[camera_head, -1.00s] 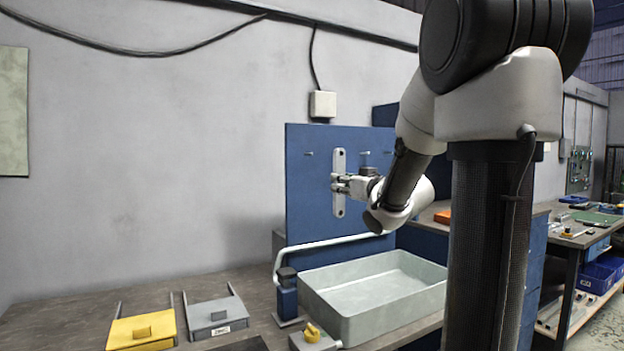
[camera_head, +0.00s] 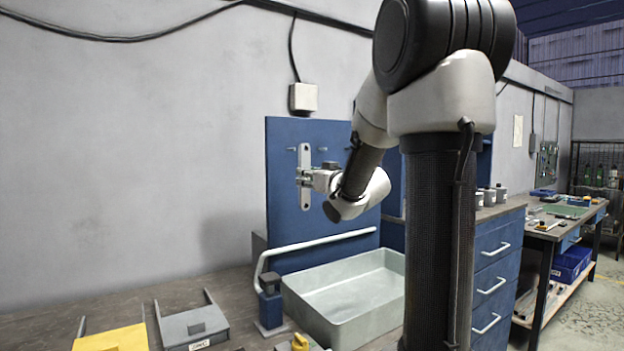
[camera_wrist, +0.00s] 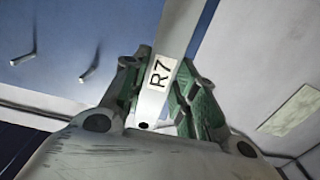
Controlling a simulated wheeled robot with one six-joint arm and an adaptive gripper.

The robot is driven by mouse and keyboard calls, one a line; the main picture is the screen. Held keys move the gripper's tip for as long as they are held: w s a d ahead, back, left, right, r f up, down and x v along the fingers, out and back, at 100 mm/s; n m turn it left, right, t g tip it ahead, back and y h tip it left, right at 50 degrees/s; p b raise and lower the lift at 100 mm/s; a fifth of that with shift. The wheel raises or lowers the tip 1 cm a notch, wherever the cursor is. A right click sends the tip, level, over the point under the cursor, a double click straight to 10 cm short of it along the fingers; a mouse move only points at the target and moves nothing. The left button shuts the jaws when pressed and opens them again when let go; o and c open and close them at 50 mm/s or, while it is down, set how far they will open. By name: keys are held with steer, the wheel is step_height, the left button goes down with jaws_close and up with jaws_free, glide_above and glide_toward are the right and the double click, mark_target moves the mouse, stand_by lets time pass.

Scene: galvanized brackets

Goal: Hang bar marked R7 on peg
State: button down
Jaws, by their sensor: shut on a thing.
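A flat, light grey metal bar (camera_head: 305,156) stands upright in front of the blue peg board (camera_head: 283,222). My gripper (camera_head: 307,178) is shut on it around the middle of its length. In the wrist view the bar (camera_wrist: 176,38) sits between my gripper's green-padded fingers (camera_wrist: 162,90), with a label reading R7 (camera_wrist: 159,74) and a small hole near its near end. One peg (camera_head: 291,149) shows just left of the bar's top, and another peg (camera_head: 322,149) just right. Two pegs also show in the wrist view, at left, apart from the bar. I cannot tell the gap between bar and board.
A pale grey basin (camera_head: 350,302) stands below the board, with a bent white pipe (camera_head: 320,243) crossing above its back edge. Yellow (camera_head: 112,338) and grey (camera_head: 192,325) holders lie on the bench at left. A drawer cabinet (camera_head: 492,265) stands at right.

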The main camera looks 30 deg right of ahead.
steer(key=shift+w+a+f, duration=0.1)
steer(key=shift+w+a, duration=0.05)
steer(key=shift+w, duration=4)
steer(key=shift+f, duration=0.15)
steer(key=c, duration=1.1)
jaws_free()
steer(key=shift+o, duration=0.2)
